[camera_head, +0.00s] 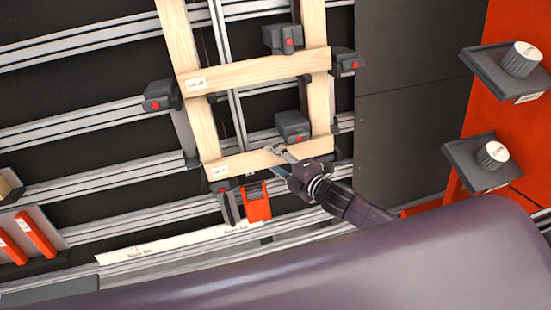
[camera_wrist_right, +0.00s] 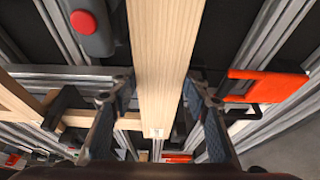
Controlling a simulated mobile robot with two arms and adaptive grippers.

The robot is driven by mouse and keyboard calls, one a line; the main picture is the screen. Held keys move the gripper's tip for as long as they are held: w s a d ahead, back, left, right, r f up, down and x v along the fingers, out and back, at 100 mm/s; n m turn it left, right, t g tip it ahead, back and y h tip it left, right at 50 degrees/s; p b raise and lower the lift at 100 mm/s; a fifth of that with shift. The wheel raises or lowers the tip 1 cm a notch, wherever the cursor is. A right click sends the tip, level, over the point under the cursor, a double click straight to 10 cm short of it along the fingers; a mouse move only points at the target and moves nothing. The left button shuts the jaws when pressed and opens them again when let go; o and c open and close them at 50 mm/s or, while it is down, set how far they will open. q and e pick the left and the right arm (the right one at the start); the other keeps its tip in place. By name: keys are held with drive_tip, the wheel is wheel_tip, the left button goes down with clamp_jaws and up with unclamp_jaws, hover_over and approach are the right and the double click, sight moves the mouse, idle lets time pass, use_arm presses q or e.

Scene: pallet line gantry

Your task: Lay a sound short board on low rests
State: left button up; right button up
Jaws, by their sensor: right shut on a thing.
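In the head view, a pale short board (camera_head: 240,163) with a small label at its left end lies across the lower part of two long upright boards, the left one (camera_head: 202,125) and the right one (camera_head: 313,20). My right gripper (camera_head: 280,153) is at the middle of this short board. In the right wrist view, a pale board (camera_wrist_right: 165,60) with a label at its far end runs between the fingers of my right gripper (camera_wrist_right: 158,108), which is shut on it. A second short board (camera_head: 255,72) crosses the uprights higher up. My left gripper is not in view.
Dark blocks with red buttons stand around the frame, one (camera_head: 292,126) just above the gripper. A red bracket (camera_head: 256,205) is below the short board. Grey rails (camera_head: 85,185) cross the dark backing. Two labelled knobs (camera_head: 520,58) (camera_head: 492,155) are at the right.

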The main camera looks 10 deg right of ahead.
drive_tip(key=shift+s+f, duration=0.1)
drive_tip(key=shift+f, duration=0.1)
idle(0.6)
drive_tip(key=o, duration=1.4)
drive_tip(key=shift+f, duration=0.1)
drive_tip(key=shift+s, duration=0.15)
drive_tip(key=v, duration=1.2)
